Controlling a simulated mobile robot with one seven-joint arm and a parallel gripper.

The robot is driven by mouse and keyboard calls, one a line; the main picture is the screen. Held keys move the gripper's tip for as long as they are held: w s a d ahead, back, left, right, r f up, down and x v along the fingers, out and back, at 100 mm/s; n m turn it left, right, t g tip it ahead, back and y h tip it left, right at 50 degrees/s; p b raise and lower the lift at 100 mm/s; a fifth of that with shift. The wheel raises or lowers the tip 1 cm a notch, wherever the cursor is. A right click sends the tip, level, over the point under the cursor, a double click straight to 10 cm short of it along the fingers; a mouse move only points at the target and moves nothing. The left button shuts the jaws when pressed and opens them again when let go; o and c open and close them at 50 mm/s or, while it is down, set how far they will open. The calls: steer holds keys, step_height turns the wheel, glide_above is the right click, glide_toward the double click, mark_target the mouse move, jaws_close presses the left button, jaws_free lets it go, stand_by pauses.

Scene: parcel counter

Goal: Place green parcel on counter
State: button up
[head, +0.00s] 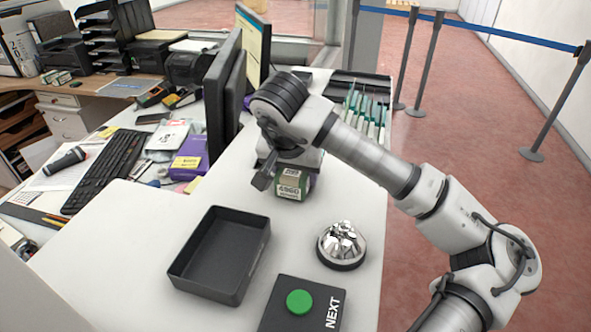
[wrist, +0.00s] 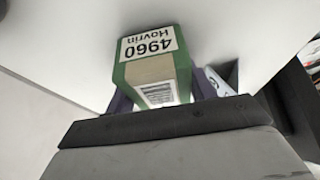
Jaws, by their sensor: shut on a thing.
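The green parcel (head: 291,185) is a small green and tan box with a white label. It is at my gripper (head: 294,176), over the white counter (head: 240,185) behind the black tray. In the wrist view the parcel (wrist: 151,68) shows a label reading "4960 Hovrin". It sits between the purple fingers of my gripper (wrist: 160,97), which is shut on it. The parcel's underside is hidden, so I cannot tell whether it touches the counter or is held just above it.
An empty black tray (head: 222,292), a silver bell (head: 342,243) and a NEXT box with a green button (head: 299,302) stand in front. Monitors (head: 228,90) are to the left. A rack of upright envelopes (head: 366,115) stands behind. Bare counter lies around the parcel.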

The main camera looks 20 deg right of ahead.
steer(key=shift+f+b, duration=0.25)
steer(key=shift+b, duration=0.15)
steer(key=o, duration=1.1)
steer(key=shift+r, duration=0.15)
steer(key=shift+r+p, duration=0.25)
steer(key=shift+p, duration=0.3)
steer(key=b+v, duration=0.1)
steer(key=v, duration=1)
steer(key=shift+s+a+r+b, duration=0.2)
steer(key=shift+a+r+b, duration=0.05)
steer(key=shift+r+b, duration=0.1)
steer(key=shift+s+f, duration=0.1)
steer(key=shift+f, duration=0.05)
